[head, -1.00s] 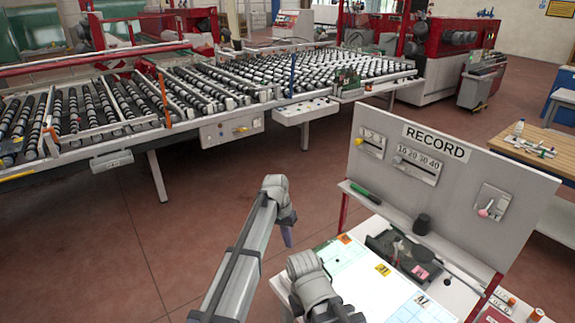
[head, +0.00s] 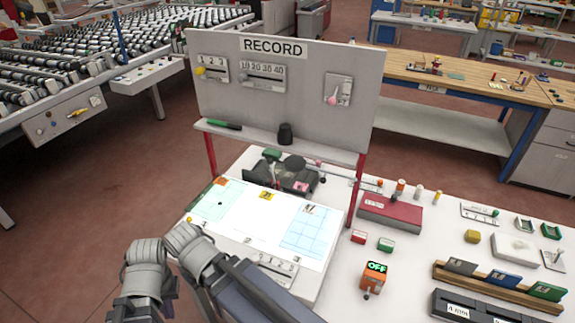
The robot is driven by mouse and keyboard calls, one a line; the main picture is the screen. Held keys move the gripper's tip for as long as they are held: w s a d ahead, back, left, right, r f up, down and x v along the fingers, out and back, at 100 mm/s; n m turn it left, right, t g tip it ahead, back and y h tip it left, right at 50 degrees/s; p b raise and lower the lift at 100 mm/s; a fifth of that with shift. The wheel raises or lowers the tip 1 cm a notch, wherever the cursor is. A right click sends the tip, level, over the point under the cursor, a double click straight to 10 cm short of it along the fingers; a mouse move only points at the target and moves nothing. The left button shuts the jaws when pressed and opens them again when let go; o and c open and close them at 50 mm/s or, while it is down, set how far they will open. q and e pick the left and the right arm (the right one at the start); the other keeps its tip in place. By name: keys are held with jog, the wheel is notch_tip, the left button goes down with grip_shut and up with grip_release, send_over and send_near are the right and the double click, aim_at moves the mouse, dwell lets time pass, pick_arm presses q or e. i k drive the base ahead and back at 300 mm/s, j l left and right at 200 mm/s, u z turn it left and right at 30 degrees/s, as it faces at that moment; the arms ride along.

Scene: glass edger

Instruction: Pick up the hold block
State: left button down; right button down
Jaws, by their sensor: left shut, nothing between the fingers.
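No label I can read marks a hold block. Small blocks on the white table include a red one (head: 358,237), a green one (head: 385,245) and a yellow one (head: 472,236); I cannot tell which, if any, it is. My left gripper (head: 169,284) is low at the left, beside the table's front left edge, largely hidden by its own wrist. It is shut and empty, well apart from these blocks. My right arm's grey links cross the front left of the table; no fingers of the right gripper show.
A RECORD board (head: 275,100) rises behind lit sheets (head: 255,222). A dark device (head: 290,178), red box (head: 390,212), orange OFF switch box (head: 373,278) and wooden rack (head: 490,287) crowd the white table. A roller conveyor (head: 60,60) stands back left.

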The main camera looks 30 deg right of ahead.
aim_at(358, 236)
jog(key=j+z, duration=0.1)
jog(key=z, duration=0.35)
jog(key=k+z, duration=0.1)
jog(key=z, duration=0.35)
jog(key=j+z, duration=0.1)
jog(key=z, duration=0.35)
jog(key=k+z, duration=0.15)
jog(key=z, duration=0.3)
